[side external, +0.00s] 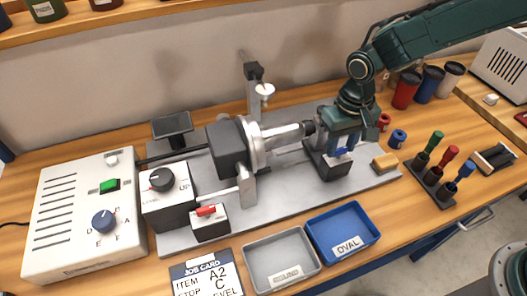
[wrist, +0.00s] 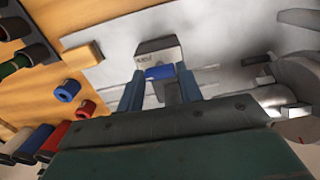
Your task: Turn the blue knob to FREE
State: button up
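A blue knob (side external: 341,153) sits on a dark block with a pale label (side external: 345,161) on the metal base plate, right of the central spindle. The label is too small to read, so I cannot tell the knob's setting. My gripper (side external: 341,146) points down over this block and partly covers the knob. In the wrist view, the blue knob (wrist: 160,72) shows between the tips of my gripper (wrist: 160,76). The two fingers stand apart, one on each side of the knob. Any contact with the knob is hard to make out.
Another blue dial (side external: 103,221), marked with letters, is on the white control box (side external: 60,240) at left. Blue (side external: 364,245) and grey (side external: 255,271) trays stand in front. A tan block (side external: 385,162), small spools (side external: 398,139) and a rack of stamps (side external: 430,187) are at right.

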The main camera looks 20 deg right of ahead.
jog(key=o, duration=0.4)
jog(key=shift+c, duration=0.2)
jog(key=shift+r, duration=0.1)
notch_tip(320, 180, up, 14)
jog(key=shift+f, duration=0.2)
jog(key=shift+r, duration=0.1)
dwell(0.5)
notch_tip(320, 180, up, 7)
send_over(340, 149)
dwell(0.8)
jog(key=shift+d, duration=0.15)
